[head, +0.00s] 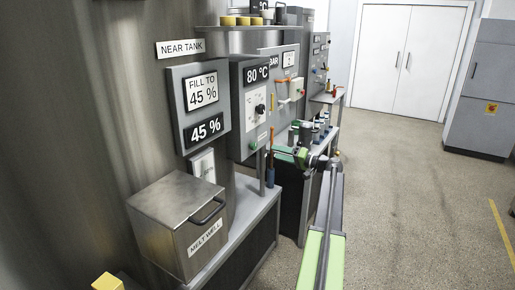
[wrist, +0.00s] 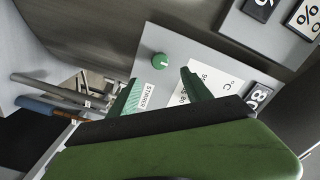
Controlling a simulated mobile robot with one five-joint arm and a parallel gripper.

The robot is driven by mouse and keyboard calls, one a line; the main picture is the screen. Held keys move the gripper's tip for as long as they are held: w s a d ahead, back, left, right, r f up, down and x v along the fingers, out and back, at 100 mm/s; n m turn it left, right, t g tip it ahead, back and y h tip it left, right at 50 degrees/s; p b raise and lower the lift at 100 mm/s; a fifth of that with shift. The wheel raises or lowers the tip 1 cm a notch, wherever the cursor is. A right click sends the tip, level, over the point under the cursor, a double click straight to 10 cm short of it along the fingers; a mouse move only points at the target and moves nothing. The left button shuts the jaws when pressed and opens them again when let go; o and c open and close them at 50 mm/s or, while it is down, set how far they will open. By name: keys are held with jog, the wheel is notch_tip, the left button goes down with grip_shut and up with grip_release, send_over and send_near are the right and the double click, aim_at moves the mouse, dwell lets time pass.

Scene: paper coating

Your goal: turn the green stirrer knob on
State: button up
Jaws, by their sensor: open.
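The green stirrer knob (wrist: 160,61) is round with a light mark and sits on a grey panel above a "STIRRER" label (wrist: 149,93) in the wrist view. In the head view the knob (head: 253,146) shows small at the bottom of the 80 °C panel (head: 240,143). My gripper (wrist: 158,77) is open, and its two green fingertips point toward the panel, either side of the space just below the knob in the picture. It holds nothing. In the head view my gripper (head: 283,152) is to the right of the panel. I cannot tell whether a finger touches the knob.
A steel melt well box (head: 180,225) with a handle stands on a bench at the front left. A fill panel (head: 199,110) reads 45 %. In the wrist view, rods and a blue-handled tool (wrist: 45,108) lie to the left. The floor on the right is clear.

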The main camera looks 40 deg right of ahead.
aim_at(256, 146)
jog(key=x, duration=1.1)
jog(key=shift+w, duration=0.3)
jog(key=shift+c, duration=0.4)
grip_shut()
